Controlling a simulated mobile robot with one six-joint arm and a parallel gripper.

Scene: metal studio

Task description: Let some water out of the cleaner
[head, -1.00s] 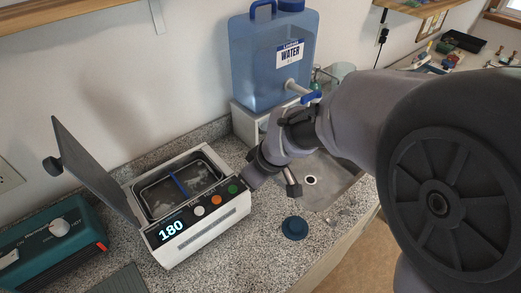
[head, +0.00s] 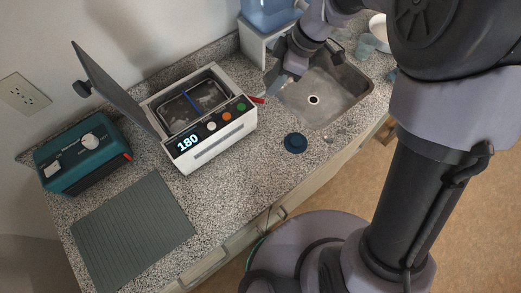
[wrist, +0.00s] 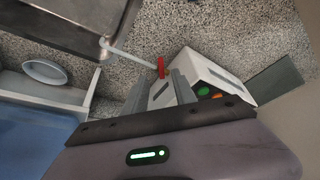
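The cleaner (head: 222,138) is a white box with its lid (head: 115,85) raised and a lit display reading 180. Its tank (head: 197,103) holds what looks like liquid, with a blue bar across. A red drain lever (head: 257,99) sticks out of its right side. In the wrist view the red lever (wrist: 161,67) is by my fingertips, beside a pale pipe (wrist: 130,54) running toward the sink. My gripper (head: 277,88) is just right of the lever, pointing at it. Its fingers (wrist: 162,80) look apart and empty. I cannot tell whether they touch the lever.
The metal sink (head: 335,100) lies right of the cleaner, under my arm. A blue water jug (head: 268,12) stands on a white stand behind. A dark blue round stopper (head: 295,143) lies in front. A teal device (head: 82,153) and grey mat (head: 132,232) are at left.

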